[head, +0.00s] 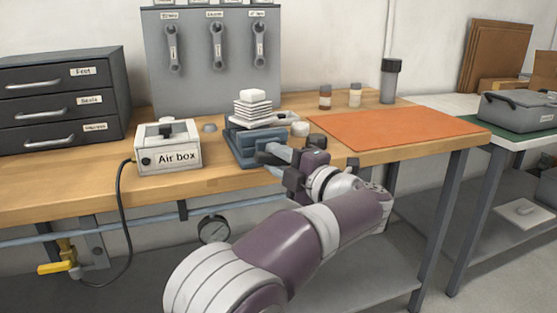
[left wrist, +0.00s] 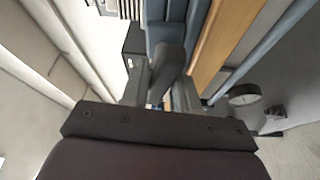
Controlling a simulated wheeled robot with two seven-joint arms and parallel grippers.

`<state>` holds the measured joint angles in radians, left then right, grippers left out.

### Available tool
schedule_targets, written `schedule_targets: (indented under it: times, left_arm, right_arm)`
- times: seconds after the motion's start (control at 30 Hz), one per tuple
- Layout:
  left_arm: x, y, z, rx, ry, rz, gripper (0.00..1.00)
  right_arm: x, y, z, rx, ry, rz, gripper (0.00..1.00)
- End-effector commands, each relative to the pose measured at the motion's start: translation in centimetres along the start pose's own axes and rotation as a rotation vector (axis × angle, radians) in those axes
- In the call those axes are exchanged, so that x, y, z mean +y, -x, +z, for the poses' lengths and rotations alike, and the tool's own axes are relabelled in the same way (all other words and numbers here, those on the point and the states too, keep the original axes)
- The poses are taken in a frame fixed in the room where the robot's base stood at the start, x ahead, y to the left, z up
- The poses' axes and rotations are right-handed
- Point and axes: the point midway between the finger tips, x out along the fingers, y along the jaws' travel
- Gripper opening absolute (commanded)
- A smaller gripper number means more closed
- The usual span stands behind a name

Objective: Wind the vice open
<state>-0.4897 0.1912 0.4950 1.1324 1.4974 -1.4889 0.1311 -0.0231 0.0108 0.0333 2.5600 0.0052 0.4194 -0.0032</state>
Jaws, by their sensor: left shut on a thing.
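The blue-grey vice (head: 243,146) stands at the front edge of the wooden bench, with a stack of white pieces above it. Its blue body also shows at the top of the left wrist view (left wrist: 163,33). My left gripper (head: 292,168) is in front of the vice, past the bench edge. It is shut on the dark vice handle (left wrist: 172,66), which sits between its fingers in the left wrist view. The gripper hides part of the handle and screw in the head view. My right gripper is not in view.
A white air box (head: 168,147) with a black cable stands left of the vice. An orange mat (head: 390,130) lies to the right. A pressure gauge (head: 214,229) and a blue-grey pipe (head: 130,217) are below the bench edge. Labelled drawers (head: 60,100) stand at the left.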

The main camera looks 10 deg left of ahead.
Motion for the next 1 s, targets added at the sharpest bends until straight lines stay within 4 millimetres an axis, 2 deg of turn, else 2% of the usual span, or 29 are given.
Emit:
schedule_targets:
  times: [1.0]
  left_arm:
    - [-0.1, -0.02, -0.05, 0.003, 0.072, -0.032, 0.0]
  right_arm:
    - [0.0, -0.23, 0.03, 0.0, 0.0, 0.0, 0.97]
